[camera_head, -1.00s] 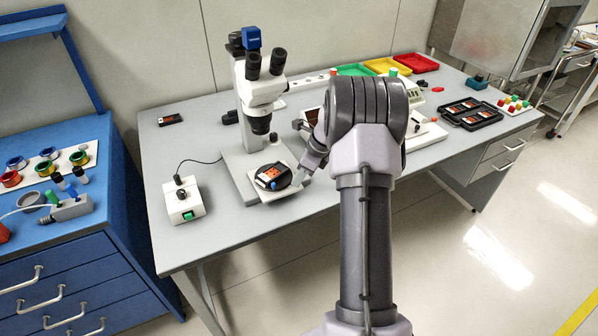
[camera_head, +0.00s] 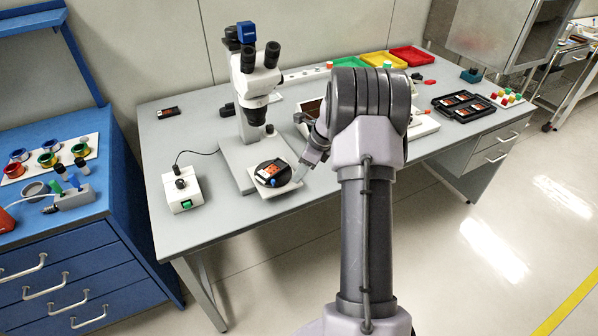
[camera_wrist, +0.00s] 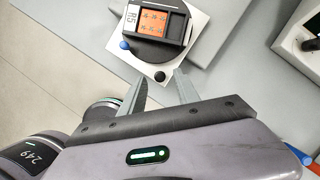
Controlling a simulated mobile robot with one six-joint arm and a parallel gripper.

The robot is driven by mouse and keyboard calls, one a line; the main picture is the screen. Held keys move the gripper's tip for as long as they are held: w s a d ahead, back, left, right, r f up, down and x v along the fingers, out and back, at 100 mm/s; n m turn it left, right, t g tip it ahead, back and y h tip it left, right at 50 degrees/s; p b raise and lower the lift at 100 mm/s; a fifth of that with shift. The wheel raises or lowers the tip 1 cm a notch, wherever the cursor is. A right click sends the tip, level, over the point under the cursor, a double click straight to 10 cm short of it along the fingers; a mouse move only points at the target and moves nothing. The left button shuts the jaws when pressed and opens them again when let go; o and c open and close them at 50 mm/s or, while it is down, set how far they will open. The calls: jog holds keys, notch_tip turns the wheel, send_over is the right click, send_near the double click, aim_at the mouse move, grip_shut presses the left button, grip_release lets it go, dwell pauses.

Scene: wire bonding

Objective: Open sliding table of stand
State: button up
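The microscope stand (camera_head: 236,155) is on the grey table. Its white sliding table (camera_head: 280,191) juts out at the front, carrying a black round holder (camera_head: 263,181) with an orange chip package (camera_head: 271,171). My gripper (camera_wrist: 160,80) is open, with a finger on each side of the black knob and gaps showing. In the head view my gripper (camera_head: 299,174) is beside the sliding table's right edge, partly hidden by my arm.
A white control box (camera_head: 183,190) with a cable stands left of the stand. A machine (camera_head: 424,126), mostly hidden by my arm, is to the right. Colored trays (camera_head: 372,60) and a black tray (camera_head: 462,106) are farther back and right. Floor in front of the table is clear.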

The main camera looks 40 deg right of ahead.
jog(key=p+v, duration=0.5)
jog(key=v, duration=1)
jog(key=shift+s+r, duration=0.2)
jog(key=shift+r, duration=0.15)
